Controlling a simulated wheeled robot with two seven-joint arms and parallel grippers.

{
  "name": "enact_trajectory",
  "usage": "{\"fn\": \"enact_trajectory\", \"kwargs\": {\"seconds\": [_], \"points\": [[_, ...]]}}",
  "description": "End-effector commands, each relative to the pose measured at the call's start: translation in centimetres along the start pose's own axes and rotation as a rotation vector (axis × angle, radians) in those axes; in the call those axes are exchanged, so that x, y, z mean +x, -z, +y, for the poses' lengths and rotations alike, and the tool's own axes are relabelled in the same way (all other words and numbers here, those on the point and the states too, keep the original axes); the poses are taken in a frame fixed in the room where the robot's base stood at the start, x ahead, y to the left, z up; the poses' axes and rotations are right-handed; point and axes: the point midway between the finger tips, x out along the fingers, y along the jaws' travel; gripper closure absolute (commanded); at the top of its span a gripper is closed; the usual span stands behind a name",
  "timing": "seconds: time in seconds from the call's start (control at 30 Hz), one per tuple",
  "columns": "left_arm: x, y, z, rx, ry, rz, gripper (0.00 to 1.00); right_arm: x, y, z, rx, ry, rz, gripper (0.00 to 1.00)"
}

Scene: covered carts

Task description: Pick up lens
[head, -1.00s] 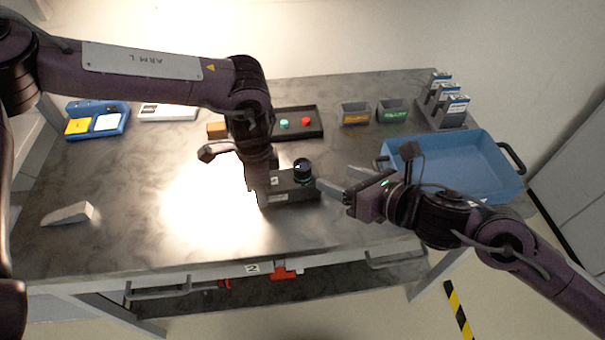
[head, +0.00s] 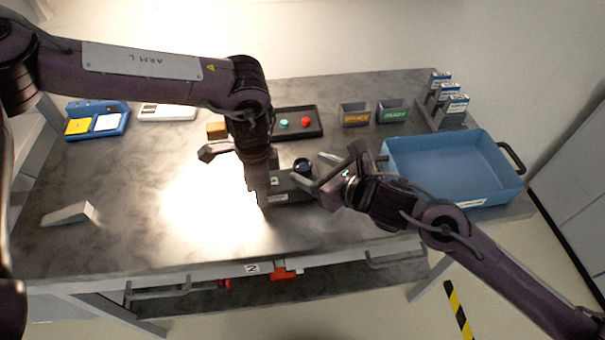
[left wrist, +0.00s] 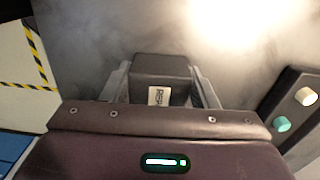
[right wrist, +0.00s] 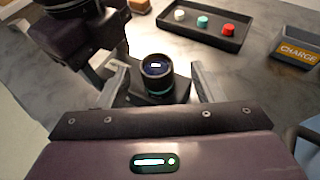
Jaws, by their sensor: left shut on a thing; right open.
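The lens (head: 303,166) is a short black cylinder with a dark glass top, standing upright on a black block-like body (head: 287,187) near the middle of the table. In the right wrist view the lens (right wrist: 157,72) shows a teal ring low on its side. My right gripper (head: 316,172) is open, with its fingers to either side of the lens and apart from it. My left gripper (left wrist: 161,85) is shut on the black body, which carries a white label in the left wrist view. In the head view the left fingertips are hidden behind the left arm.
A black tray (head: 318,133) with coloured caps lies behind the lens. Two small labelled bins (head: 354,114) stand behind and to the right. A blue bin (head: 450,170) is at the right. The table's front left is clear except for a grey wedge (head: 70,213).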

Motion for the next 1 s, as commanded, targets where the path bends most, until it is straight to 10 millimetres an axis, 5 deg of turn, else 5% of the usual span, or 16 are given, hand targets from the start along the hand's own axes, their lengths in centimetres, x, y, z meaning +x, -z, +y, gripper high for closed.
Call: {"fn": "enact_trajectory", "kwargs": {"seconds": [0.23,0.53,0.9,1.0], "points": [[0.0,0.0,0.0,0.0,0.0,0.001,0.69,3.4,0.0,0.4,0.001,-0.001,-0.001,0.39],[0.0,0.0,0.0,0.0,0.0,0.001,0.69,3.7,0.1,0.4,0.0,-0.001,0.0,0.4],[0.0,0.0,0.0,0.0,0.0,0.001,0.69,3.7,0.1,0.4,0.0,-0.001,0.0,0.89],[0.0,0.0,0.0,0.0,0.0,0.001,0.69,3.7,0.0,0.4,0.0,0.0,-0.002,0.91]]}}
